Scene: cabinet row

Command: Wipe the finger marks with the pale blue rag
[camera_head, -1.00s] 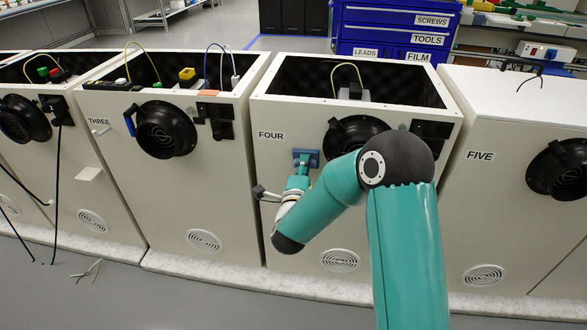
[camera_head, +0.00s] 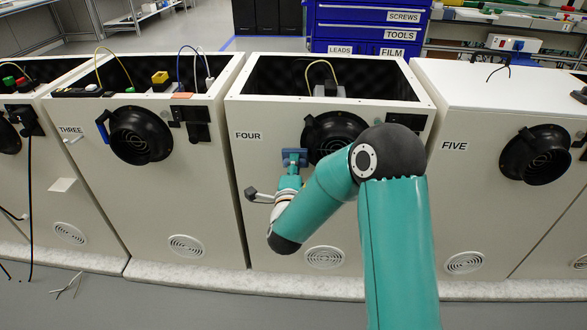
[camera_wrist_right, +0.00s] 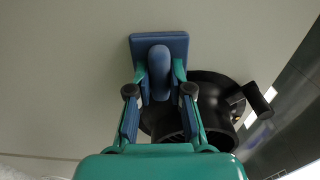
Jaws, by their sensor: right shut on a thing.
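My right gripper (camera_head: 292,168) is in front of the door of the cabinet marked FOUR (camera_head: 300,215), left of its round black vent. It is shut on a blue pad (camera_head: 297,154) with a rounded grip, darker than a pale blue rag. In the right wrist view the fingers (camera_wrist_right: 160,92) close on both sides of the grip, and the flat pad (camera_wrist_right: 142,42) faces the door. The pad looks to be at or against the panel; I cannot tell whether it touches. No finger marks can be made out. My left gripper is out of view.
The black vent (camera_head: 322,135) sticks out just right of the pad and also shows in the right wrist view (camera_wrist_right: 205,95). Cabinets THREE (camera_head: 150,200) and FIVE (camera_head: 480,200) stand on either side. FOUR's top is open, with a yellow cable (camera_head: 318,63) inside.

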